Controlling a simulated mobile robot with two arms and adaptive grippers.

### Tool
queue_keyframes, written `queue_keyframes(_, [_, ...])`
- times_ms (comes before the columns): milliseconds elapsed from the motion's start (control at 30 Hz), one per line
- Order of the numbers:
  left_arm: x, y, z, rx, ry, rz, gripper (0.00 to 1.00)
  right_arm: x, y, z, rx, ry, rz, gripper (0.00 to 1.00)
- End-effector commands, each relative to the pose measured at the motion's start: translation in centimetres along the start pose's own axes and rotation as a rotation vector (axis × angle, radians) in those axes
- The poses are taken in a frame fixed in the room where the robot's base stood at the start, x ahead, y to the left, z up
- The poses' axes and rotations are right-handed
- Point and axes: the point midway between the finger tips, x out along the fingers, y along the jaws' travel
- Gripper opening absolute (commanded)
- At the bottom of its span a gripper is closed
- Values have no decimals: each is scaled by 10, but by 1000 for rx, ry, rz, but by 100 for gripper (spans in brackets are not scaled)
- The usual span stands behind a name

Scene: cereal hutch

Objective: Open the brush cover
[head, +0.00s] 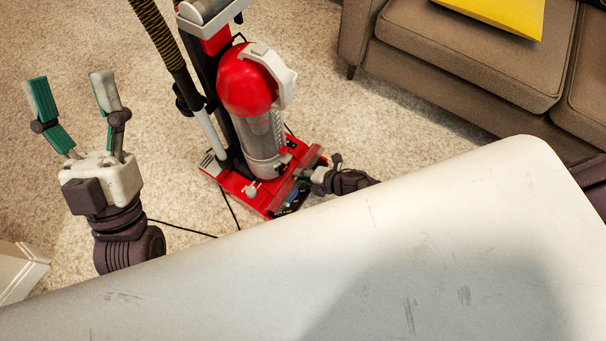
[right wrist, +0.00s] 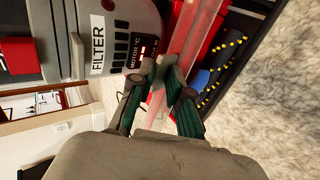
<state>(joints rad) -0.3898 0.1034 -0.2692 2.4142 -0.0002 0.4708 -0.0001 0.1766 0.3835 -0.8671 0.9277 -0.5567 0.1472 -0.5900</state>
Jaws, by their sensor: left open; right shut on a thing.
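The red upright vacuum (head: 250,85) stands on the carpet in the head view. Its red floor head (head: 235,185) is at the bottom, with the brush area at its front right. In the right wrist view the brush cover (right wrist: 205,25) is a clear reddish strip. The dark brush (right wrist: 222,72) with yellow bristle dots shows uncovered beside it. My right gripper (right wrist: 171,72) is shut on the cover; it also shows small at the floor head in the head view (head: 309,174). My left gripper (head: 68,85) is open and empty, left of the vacuum.
A brown sofa (head: 460,65) with a yellow cushion stands at the upper right. A black cord (head: 185,229) lies on the carpet (head: 190,265). A white furniture corner (head: 20,270) is at the lower left. My own pale body covers the bottom.

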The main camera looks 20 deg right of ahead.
Motion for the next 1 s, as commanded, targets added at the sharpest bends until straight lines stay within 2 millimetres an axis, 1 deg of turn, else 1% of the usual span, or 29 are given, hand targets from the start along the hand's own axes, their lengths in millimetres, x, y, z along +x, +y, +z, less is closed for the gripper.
queue_keyframes(33, [0,0,0,0,0,0,66,1,6,-1,0,4,11,18])
queue_keyframes(333, [0,0,0,0,3,0,66,0,2,0,0,2,4,18])
queue_keyframes(467, [0,0,0,0,2,0,66,-6,1,0,-2,1,3,18])
queue_keyframes(567, [0,0,0,0,2,0,66,-16,0,2,-3,-1,2,18])
queue_keyframes(667, [0,0,0,0,2,0,66,-30,0,0,-4,2,2,18])
queue_keyframes(1000, [0,0,0,0,2,0,66,-91,2,-1,-1,4,4,18])
